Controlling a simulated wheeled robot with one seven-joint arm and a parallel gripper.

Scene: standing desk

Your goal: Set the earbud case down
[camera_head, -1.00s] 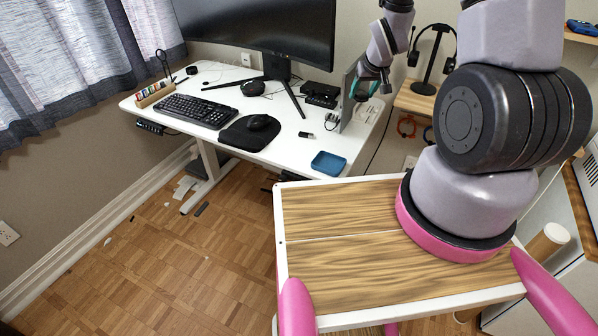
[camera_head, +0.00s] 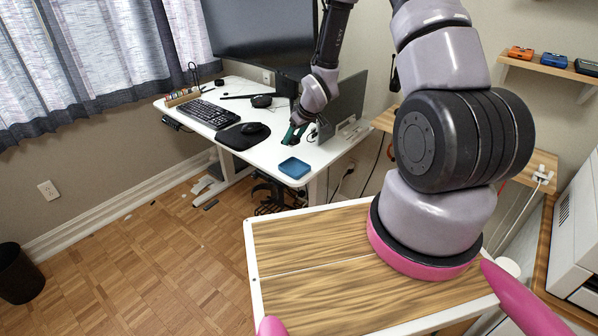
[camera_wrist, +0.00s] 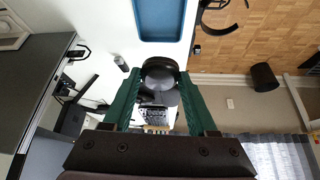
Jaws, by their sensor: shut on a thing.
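My gripper (camera_head: 292,136) is at the front of the white desk, just behind the blue tray (camera_head: 295,176). In the wrist view its green fingers (camera_wrist: 159,74) are shut on a dark rounded thing, the earbud case (camera_wrist: 158,64), held between the tips. In the head view the case is too small and covered to make out clearly. I cannot tell whether it touches the desk top. The blue tray also shows in the wrist view (camera_wrist: 160,39), just beyond the fingertips; its visible inside is empty.
A mouse (camera_head: 252,128) on a black pad (camera_head: 230,140) and a keyboard (camera_head: 208,114) lie left of the gripper. A laptop (camera_head: 350,98) stands upright to its right, the monitor (camera_head: 250,35) behind. A small dark item (camera_wrist: 121,63) lies beside the fingers.

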